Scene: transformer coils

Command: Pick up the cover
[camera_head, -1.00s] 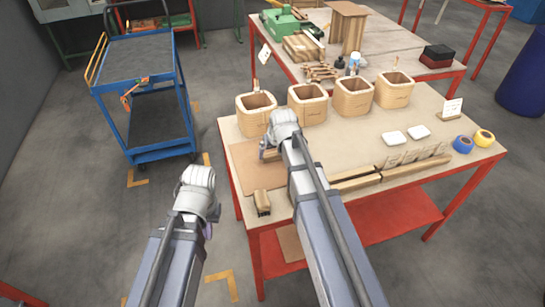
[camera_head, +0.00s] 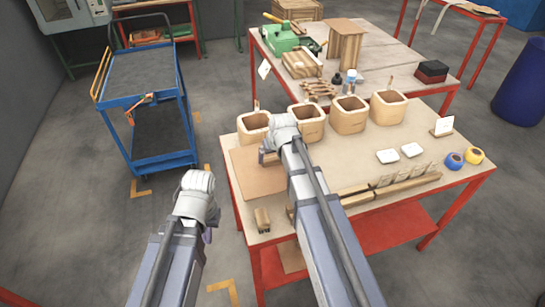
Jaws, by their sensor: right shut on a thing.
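My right arm reaches over the wooden worktable (camera_head: 420,140) with the red frame. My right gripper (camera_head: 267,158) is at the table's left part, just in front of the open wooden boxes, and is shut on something. The held thing is mostly hidden behind the wrist, and I cannot tell for sure that it is the cover. A flat brown sheet (camera_head: 258,178) lies on the table below and left of this gripper. My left gripper (camera_head: 198,190) hangs over the floor left of the table; its fingers are hidden by its own wrist.
Several open wooden boxes (camera_head: 349,115) stand in a row. A small wooden block (camera_head: 262,220) lies near the front left edge. Two white pieces (camera_head: 399,153), tape rolls (camera_head: 464,158) and wooden strips (camera_head: 400,188) are to the right. A blue cart (camera_head: 145,90) stands at left.

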